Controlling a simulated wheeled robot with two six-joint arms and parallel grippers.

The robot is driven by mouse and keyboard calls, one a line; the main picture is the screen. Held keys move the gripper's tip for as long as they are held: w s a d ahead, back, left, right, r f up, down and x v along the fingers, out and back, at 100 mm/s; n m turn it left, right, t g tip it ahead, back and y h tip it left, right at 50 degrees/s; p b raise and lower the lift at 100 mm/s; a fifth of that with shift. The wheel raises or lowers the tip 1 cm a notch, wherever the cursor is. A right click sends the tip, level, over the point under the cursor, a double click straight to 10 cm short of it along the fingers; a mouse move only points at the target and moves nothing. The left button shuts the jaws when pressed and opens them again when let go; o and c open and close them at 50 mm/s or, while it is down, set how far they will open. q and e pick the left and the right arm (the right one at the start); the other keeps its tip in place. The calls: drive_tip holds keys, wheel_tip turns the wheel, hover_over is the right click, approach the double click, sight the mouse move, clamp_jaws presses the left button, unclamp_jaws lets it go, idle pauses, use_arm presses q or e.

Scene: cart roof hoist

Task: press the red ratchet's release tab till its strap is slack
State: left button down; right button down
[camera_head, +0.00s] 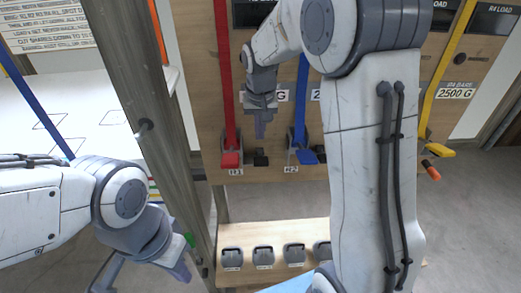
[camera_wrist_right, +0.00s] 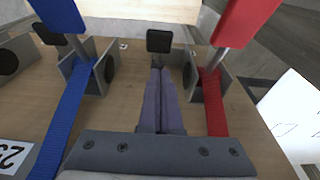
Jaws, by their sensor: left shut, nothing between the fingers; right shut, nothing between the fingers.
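The red ratchet (camera_head: 231,159) sits low on the wooden board, its red strap (camera_head: 223,70) running straight up. A black release tab (camera_head: 261,158) stands just right of it. My right gripper (camera_head: 262,134) is shut and empty, pointing down just above that tab. In the right wrist view the shut fingers (camera_wrist_right: 158,72) point at the black tab (camera_wrist_right: 159,41), close to its near edge; I cannot tell whether they touch. The red handle (camera_wrist_right: 245,22) is at the right there. My left gripper (camera_head: 182,271) is shut and empty at lower left, away from the board.
The blue ratchet (camera_head: 303,156) with its blue strap is right of the red one. My right arm covers part of the board. A yellow strap (camera_head: 447,70) hangs farther right. A grey post (camera_head: 150,130) stands between my left arm and the board. A shelf (camera_head: 270,235) lies below.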

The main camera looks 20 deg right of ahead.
drive_tip(key=p, duration=0.2)
hover_over(260, 159)
drive_tip(key=f, duration=0.6)
drive_tip(key=shift+s, duration=0.25)
drive_tip(key=shift+s+a+f, duration=0.1)
drive_tip(key=shift+s+f, duration=0.05)
drive_tip(key=shift+f, duration=0.65)
